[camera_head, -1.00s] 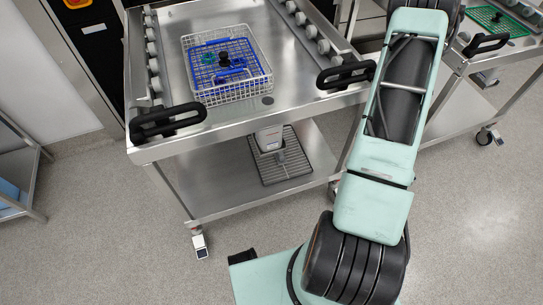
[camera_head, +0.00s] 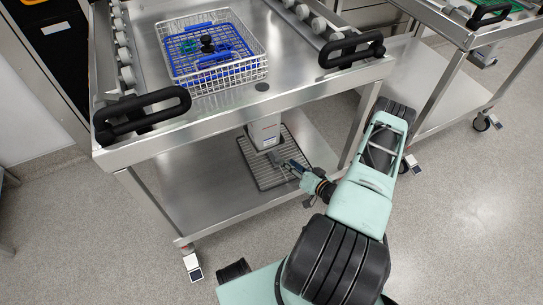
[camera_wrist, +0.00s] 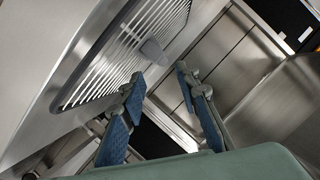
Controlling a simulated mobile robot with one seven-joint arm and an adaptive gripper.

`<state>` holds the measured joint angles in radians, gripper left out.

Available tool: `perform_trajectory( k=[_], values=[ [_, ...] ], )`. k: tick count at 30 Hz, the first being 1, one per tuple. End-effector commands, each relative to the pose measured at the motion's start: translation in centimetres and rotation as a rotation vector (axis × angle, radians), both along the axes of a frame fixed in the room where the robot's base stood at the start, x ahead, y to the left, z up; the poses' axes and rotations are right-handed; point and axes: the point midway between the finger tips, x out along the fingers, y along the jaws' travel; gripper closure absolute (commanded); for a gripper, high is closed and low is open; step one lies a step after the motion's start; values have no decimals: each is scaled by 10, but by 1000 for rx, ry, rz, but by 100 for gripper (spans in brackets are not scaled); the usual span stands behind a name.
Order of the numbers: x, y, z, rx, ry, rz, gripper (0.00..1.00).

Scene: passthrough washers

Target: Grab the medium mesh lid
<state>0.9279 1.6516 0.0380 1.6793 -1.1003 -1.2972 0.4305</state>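A blue mesh lid (camera_head: 207,58) with a black knob (camera_head: 207,44) lies in a white wire basket (camera_head: 238,72) on the cart top. I cannot tell whether it is the medium one. My gripper (camera_head: 293,165) is far below it, in front of the lower shelf, near a dark slatted rack (camera_head: 262,176). The wrist view shows my gripper (camera_wrist: 160,80) with its blue-padded fingers apart and nothing between them. A slatted panel (camera_wrist: 125,45) with a grey rounded piece (camera_wrist: 152,51) lies beyond the fingertips. The lid does not show there.
The steel cart (camera_head: 150,150) has black handles (camera_head: 142,113) at its front corners and a roller rail along each side. A second cart (camera_head: 440,75) stands at the right. The floor in front is clear.

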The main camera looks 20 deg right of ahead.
Motion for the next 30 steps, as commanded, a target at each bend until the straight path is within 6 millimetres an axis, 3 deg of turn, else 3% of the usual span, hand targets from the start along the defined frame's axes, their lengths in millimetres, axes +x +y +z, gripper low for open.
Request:
perform_trajectory(
  k=[6, 13, 21, 28, 30],
  values=[
    [33, 7, -13, -2, 0, 1, 70],
    [51, 11, -16, -2, 1, 2, 70],
    [87, 18, -25, -2, 2, 1, 70],
    [91, 19, -24, -2, 3, -1, 70],
    [90, 19, -24, -2, 3, -1, 76]
  ],
)
